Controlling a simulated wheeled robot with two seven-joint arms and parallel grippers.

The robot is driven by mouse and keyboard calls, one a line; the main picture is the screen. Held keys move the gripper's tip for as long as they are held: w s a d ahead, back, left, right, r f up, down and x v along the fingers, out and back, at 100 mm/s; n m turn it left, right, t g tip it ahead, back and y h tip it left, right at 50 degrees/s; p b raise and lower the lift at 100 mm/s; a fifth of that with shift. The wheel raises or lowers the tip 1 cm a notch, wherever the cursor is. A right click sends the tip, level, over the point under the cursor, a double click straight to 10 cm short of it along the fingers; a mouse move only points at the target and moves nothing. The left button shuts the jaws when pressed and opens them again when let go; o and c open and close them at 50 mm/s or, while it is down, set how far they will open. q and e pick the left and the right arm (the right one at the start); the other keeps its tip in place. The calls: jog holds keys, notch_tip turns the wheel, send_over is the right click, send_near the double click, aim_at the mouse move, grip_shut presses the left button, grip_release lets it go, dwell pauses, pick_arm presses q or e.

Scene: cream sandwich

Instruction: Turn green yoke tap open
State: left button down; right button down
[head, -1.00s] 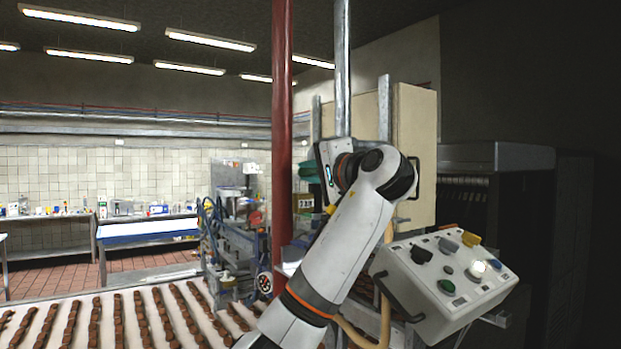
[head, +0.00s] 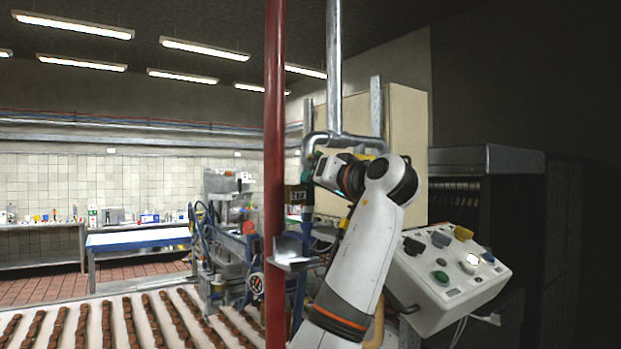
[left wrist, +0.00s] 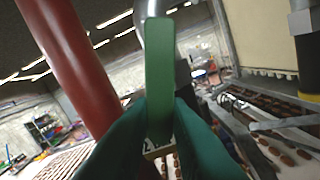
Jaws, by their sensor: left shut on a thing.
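The green tap handle (left wrist: 160,75) stands as a flat upright bar in the middle of the left wrist view, in front of a grey pipe (left wrist: 150,8). My left gripper (left wrist: 160,135) is shut on its lower part, with a dark green finger on each side. In the head view my left arm reaches up from the bottom and its wrist (head: 345,176) is beside the bent lower end of the grey pipe (head: 334,65). The handle and fingertips cannot be made out there. My right gripper is in neither view.
A red post (head: 274,130) stands close left of my wrist. A white control box (head: 430,305) with several knobs is right of my arm. A cream cabinet (head: 405,125) stands behind. Rows of chocolates lie on a belt (head: 85,325) at lower left.

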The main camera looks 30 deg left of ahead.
pick_arm(q)
jog(key=shift+w+d+f+n+p, duration=0.15)
jog(key=shift+w+n, duration=0.15)
jog(key=shift+n, duration=0.45)
jog(key=shift+w+d+f+n+p, duration=0.1)
jog(key=shift+w+f+n+p, duration=0.2)
jog(key=shift+n, duration=0.4)
jog(key=shift+w+d+n+p, duration=0.15)
jog(key=shift+w+n, duration=0.2)
jog(key=shift+n, duration=0.4)
jog(key=c, duration=1.4)
grip_release()
jog(key=shift+d+r, duration=0.1)
jog(key=shift+o, duration=0.2)
jog(key=b+v, duration=0.5)
jog(key=v, duration=0.7)
jog(key=shift+b, duration=0.3)
